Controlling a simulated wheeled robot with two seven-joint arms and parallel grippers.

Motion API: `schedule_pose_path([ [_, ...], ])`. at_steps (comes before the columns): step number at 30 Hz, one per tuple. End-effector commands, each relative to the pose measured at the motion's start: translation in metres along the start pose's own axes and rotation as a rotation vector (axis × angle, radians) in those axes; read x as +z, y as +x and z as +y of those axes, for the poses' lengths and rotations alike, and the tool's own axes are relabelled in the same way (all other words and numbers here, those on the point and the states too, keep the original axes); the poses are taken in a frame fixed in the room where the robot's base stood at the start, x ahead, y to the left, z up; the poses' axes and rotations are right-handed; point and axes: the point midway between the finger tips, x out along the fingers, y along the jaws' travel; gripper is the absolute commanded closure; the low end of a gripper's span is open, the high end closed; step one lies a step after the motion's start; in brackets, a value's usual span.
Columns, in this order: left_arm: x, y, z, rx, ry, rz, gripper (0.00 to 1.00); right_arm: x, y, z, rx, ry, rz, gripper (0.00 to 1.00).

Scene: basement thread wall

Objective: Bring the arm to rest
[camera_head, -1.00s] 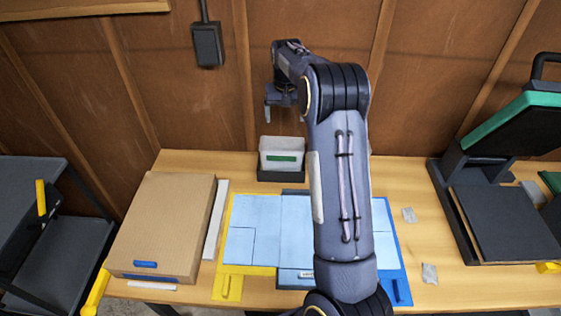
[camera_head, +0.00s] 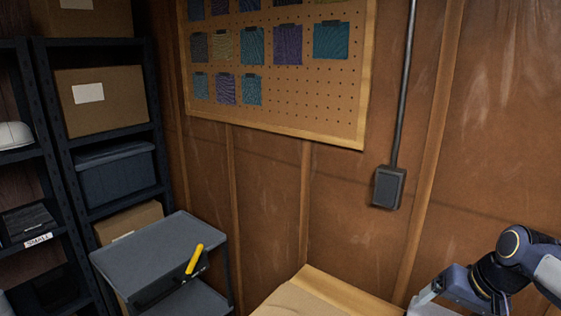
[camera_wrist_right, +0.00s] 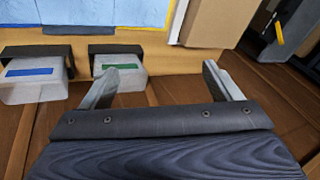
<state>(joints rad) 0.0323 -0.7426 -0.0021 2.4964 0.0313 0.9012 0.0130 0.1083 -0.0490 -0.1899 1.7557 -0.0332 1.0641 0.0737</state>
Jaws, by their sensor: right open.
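My right arm enters the head view at the lower right, bent at a dark joint, and its lower end is cut off by the bottom edge. In the right wrist view my right gripper (camera_wrist_right: 163,80) is open, with its two grey fingers wide apart and nothing between them. It is near the wall-side edge of the wooden table (camera_wrist_right: 150,58). Two bins, one with a green label (camera_wrist_right: 125,72) and one with a blue label (camera_wrist_right: 33,82), are beside its left finger. My left gripper is in neither view.
A grey cart (camera_head: 160,250) with a yellow-handled tool (camera_head: 195,259) stands left of the table. Dark shelving (camera_head: 60,150) with boxes is farther left. A pegboard (camera_head: 300,100) and an electrical box (camera_head: 388,187) are on the wall. A cardboard box (camera_wrist_right: 217,22) lies on the table.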

Motion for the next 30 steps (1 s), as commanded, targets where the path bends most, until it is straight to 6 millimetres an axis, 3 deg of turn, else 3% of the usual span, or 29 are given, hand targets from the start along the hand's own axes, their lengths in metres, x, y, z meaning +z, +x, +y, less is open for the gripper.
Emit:
schedule_pose_path([
  [1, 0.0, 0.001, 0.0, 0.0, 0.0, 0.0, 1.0, 0.025, -0.008, -0.008, -0.03, -0.026, 0.014, 0.16],
  [6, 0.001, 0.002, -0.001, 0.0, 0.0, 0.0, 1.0, 0.106, -0.015, -0.03, -0.107, -0.122, 0.052, 0.16],
  [9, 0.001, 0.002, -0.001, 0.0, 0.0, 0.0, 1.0, 0.151, -0.01, -0.038, -0.136, -0.176, 0.074, 0.16],
  [13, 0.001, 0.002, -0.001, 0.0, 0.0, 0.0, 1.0, 0.195, 0.001, -0.041, -0.156, -0.231, 0.096, 0.16],
  [18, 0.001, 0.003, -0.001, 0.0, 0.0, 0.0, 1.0, 0.22, 0.013, -0.04, -0.164, -0.263, 0.107, 0.16],
  [30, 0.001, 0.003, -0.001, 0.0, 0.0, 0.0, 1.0, 0.223, 0.015, -0.039, -0.165, -0.268, 0.108, 0.16],
])
